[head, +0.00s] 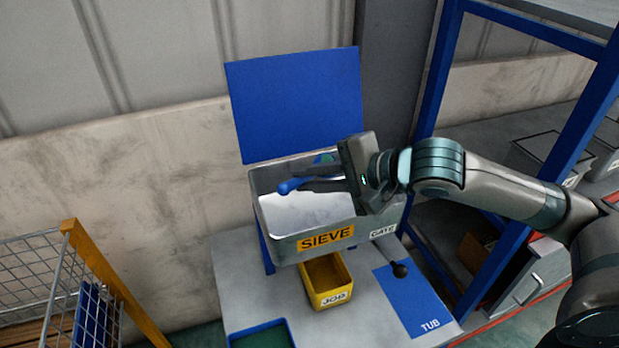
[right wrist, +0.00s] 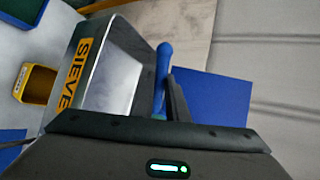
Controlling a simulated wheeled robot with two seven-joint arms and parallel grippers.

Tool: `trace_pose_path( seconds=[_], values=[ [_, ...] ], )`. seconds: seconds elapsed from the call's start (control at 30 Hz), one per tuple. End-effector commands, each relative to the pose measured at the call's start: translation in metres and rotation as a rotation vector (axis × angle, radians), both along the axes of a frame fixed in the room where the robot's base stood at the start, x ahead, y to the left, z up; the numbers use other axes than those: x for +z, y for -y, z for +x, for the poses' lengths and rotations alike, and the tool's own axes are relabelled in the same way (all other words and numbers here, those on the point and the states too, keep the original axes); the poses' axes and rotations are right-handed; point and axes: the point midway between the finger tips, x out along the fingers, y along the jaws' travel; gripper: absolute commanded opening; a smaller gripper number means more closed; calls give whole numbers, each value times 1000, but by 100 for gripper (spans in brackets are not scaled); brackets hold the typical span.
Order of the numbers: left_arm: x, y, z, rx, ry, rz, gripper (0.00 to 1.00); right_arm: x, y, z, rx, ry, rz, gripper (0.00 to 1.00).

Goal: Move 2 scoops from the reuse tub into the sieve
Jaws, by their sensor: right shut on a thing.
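The sieve (head: 290,247) is a grey metal box with an orange SIEVE label and a smaller GATE label. It also shows in the right wrist view (right wrist: 92,75). My right gripper (head: 322,184) is over the sieve's opening, shut on a blue-handled tool (head: 288,187), likely the scoop. The blue handle also shows in the right wrist view (right wrist: 163,62). The tool's other end is mostly hidden by the gripper, so I cannot tell whether it holds anything. I see no tub labelled reuse. A flat blue patch (head: 408,295) marked TUB is bare. My left gripper is out of view.
A yellow JOB bin (head: 343,297) stands below the sieve on the grey table (head: 365,325). A black knob (head: 400,270) is at the patch's edge. A blue panel (head: 295,105) rises behind the sieve. A blue rack post (head: 440,70) stands right; a wire cage (head: 35,270) stands left.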

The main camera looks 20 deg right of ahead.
Motion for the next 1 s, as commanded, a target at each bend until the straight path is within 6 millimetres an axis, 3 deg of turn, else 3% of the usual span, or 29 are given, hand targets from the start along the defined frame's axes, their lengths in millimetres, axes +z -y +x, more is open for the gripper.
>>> trace_pose_path(
  seconds=[0.03, 0.53, 0.6, 1.0],
  values=[
    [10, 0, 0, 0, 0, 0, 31, 4, 0, 0, -2, 3, 6, 0],
    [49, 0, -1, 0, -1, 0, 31, 1, 0, -4, -17, 72, 41, 0],
    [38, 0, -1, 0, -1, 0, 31, -7, -1, -4, -20, 92, 51, 0],
    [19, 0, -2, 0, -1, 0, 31, -9, -1, -5, -48, 206, 117, 0]
  ],
)
